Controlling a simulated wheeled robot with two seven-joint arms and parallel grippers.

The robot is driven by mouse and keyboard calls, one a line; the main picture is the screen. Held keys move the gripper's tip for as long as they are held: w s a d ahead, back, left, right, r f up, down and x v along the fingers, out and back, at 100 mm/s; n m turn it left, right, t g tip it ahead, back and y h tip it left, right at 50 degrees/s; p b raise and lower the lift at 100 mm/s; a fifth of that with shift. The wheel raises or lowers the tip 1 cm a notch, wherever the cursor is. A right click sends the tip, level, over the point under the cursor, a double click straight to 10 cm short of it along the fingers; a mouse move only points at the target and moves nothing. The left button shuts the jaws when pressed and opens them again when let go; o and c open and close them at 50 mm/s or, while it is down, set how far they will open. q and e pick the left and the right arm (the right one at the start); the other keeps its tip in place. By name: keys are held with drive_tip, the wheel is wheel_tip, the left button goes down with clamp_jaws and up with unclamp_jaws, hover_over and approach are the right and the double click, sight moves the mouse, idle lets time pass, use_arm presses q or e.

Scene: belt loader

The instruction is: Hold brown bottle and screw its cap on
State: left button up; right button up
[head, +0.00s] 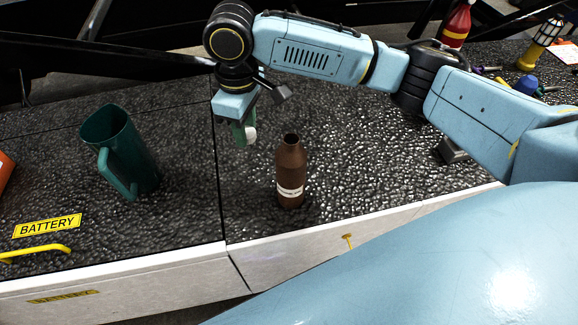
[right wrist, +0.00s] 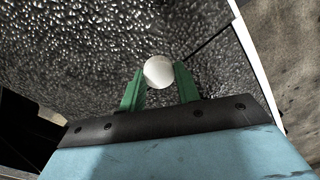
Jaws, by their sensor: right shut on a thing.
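The brown bottle (head: 290,175) stands upright and uncapped on the dark textured surface, with a white label band near its base. My right gripper (head: 245,134) is above and to the left of the bottle in the head view. Its green fingers are shut on a white round cap (head: 250,134). In the right wrist view the cap (right wrist: 158,72) sits between the two green fingertips (right wrist: 160,80). The cap is apart from the bottle. The bottle does not show in the right wrist view. My left gripper is not in view.
A green jug (head: 125,155) stands open at the left. A yellow BATTERY label (head: 47,226) and a yellow handle (head: 35,252) are at the left front. A red bottle (head: 457,25) and small coloured items are at the back right. The surface around the brown bottle is clear.

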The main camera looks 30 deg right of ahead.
drive_tip(key=a+m, duration=0.1)
drive_tip(key=m, duration=0.1)
drive_tip(key=s+a+r+m, duration=0.1)
drive_tip(key=m, duration=0.1)
drive_tip(key=a+m, duration=0.2)
drive_tip(key=shift+s+r+m, duration=0.25)
drive_tip(key=shift+s+m, duration=0.15)
drive_tip(key=shift+s+a+r+m, duration=0.1)
drive_tip(key=shift+s+a+m, duration=0.15)
drive_tip(key=shift+m, duration=0.35)
drive_tip(key=shift+s+a+r+m, duration=0.1)
drive_tip(key=shift+a+m, duration=0.2)
drive_tip(key=shift+m, duration=0.3)
